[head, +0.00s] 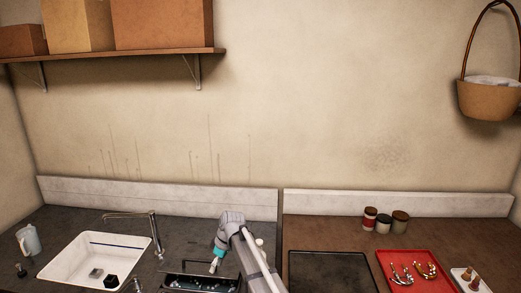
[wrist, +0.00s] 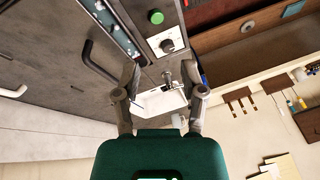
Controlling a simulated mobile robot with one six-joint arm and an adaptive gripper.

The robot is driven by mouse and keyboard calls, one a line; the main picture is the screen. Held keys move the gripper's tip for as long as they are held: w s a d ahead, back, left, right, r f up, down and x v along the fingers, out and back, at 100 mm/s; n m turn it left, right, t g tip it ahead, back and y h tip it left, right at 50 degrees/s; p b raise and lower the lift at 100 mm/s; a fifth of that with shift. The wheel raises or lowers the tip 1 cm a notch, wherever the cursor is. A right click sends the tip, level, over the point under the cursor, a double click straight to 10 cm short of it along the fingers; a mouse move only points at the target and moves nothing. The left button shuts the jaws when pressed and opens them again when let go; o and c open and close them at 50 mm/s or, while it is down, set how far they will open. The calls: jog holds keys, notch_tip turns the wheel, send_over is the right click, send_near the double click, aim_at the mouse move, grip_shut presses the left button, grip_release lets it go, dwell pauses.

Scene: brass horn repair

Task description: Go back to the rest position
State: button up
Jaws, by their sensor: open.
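My gripper (wrist: 164,98) shows in the wrist view with its two grey fingers spread apart. It is open, and nothing is clamped between the fingers. A small white basin (wrist: 158,104) shows beyond the gap between the fingers, farther off. In the head view my arm rises from the bottom edge at the centre and bends down over a dark open tank (head: 190,279) in the left counter. The gripper's fingers cannot be made out clearly there.
A white sink (head: 85,262) with a tap (head: 153,225) lies left. A dark mat (head: 330,273), a red tray (head: 436,286) with brass parts (head: 425,269), and several jars (head: 383,224) are right. A shelf (head: 110,55) and basket (head: 487,100) hang above.

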jog(key=s+d+f+m+h+b, duration=0.1)
jog(key=s+d+f+m+b, duration=0.2)
jog(key=s+d, duration=0.3)
jog(key=s+d+f+m+h+b, duration=0.1)
jog(key=s+d+f+m+b, duration=0.2)
jog(key=d, duration=1.2)
jog(key=s+d+f+m+t+h+b, duration=0.1)
jog(key=s+d+f+m+b, duration=0.2)
jog(key=s+d+m, duration=0.4)
jog(key=s+d+f, duration=0.1)
jog(key=s+d, duration=0.2)
jog(key=d, duration=0.1)
jog(key=shift+s+d+f+h, duration=0.2)
jog(key=shift+s+d+h, duration=0.1)
jog(key=shift+d+h, duration=0.1)
jog(key=shift+w+a, duration=0.1)
jog(key=shift+a, duration=0.05)
